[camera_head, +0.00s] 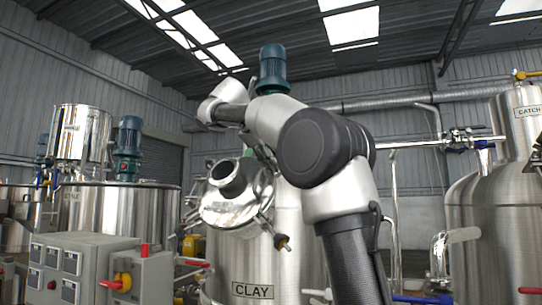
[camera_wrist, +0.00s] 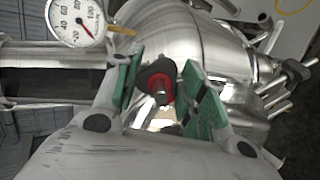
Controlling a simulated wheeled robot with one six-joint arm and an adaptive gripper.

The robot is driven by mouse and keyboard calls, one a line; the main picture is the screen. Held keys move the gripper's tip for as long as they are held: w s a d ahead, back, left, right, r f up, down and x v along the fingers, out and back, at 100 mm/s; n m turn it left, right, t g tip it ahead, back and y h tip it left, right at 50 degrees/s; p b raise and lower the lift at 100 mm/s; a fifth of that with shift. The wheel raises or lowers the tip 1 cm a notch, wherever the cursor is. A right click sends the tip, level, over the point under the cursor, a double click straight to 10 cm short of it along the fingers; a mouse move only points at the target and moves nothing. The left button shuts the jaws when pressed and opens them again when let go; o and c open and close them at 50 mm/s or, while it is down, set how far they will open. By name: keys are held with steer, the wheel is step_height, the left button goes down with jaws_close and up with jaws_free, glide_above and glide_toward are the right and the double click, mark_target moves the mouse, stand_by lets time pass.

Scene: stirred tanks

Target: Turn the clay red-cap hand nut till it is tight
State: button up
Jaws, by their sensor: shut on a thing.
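The clay tank (camera_head: 290,225) stands in the middle of the head view, with a "CLAY" label (camera_head: 252,290) on its front. A shiny round lid (camera_head: 240,207) with a short neck sits tilted on its upper part, with hand nuts around its rim. In the wrist view, the red-cap hand nut (camera_wrist: 160,84), dark with a red ring, sits between the green-padded fingers of my gripper (camera_wrist: 163,74). The gripper is shut on it. My arm hides the gripper and this nut in the head view.
A pressure gauge (camera_wrist: 76,20) is close to the left finger in the wrist view. Another hand nut (camera_wrist: 292,72) sticks out at the right. In the head view, a grey control box (camera_head: 82,270) is at front left and the catch tank (camera_head: 495,200) at right.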

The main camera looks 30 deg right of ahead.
stand_by(0.4)
steer(key=o, duration=1)
steer(key=shift+o, duration=0.2)
steer(key=v, duration=1.2)
